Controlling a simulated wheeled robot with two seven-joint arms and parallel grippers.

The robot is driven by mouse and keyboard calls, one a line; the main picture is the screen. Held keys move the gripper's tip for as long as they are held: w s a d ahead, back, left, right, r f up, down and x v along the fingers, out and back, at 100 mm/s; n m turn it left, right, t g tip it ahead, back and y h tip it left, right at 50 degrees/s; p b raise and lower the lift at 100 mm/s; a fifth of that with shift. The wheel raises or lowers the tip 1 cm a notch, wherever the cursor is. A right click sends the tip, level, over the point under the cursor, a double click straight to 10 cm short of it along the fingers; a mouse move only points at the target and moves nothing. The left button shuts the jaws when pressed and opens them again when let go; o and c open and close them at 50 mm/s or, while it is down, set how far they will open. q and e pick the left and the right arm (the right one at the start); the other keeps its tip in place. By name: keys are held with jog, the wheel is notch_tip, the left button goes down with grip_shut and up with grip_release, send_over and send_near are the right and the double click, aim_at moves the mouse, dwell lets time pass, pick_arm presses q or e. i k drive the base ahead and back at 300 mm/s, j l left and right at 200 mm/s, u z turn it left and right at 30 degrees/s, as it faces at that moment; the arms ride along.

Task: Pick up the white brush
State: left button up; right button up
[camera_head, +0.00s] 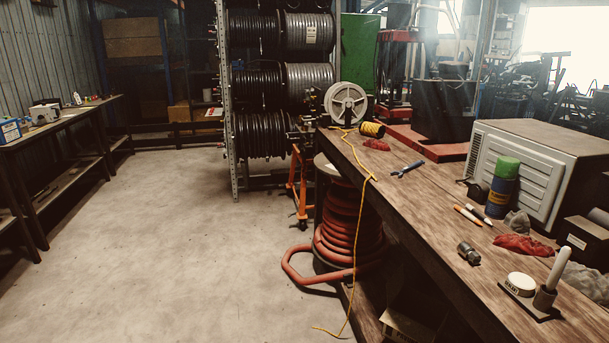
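A white upright handle (559,268), which looks like the white brush, stands at the lower right of the head view. Its lower end sits in a small dark brown cup (544,298), so any bristles are hidden. The cup stands on a dark plate beside a round white-lidded tin (520,284), near the front of the wooden workbench (425,230). Neither of my grippers is in view.
Near the brush lie a red cloth (524,245), a metal fitting (468,253) and orange and white pens (467,215). A green-capped spray can (503,187) and a white appliance (535,170) stand behind. Open concrete floor (180,240) lies left of the bench.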

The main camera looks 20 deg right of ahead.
aim_at(565, 252)
jog(key=i+z, duration=0.35)
jog(key=z, duration=0.15)
jog(key=i+j+z, duration=0.15)
jog(key=i+z, duration=0.15)
jog(key=z, duration=0.2)
jog(key=i+j+z, duration=0.3)
jog(key=z, duration=0.2)
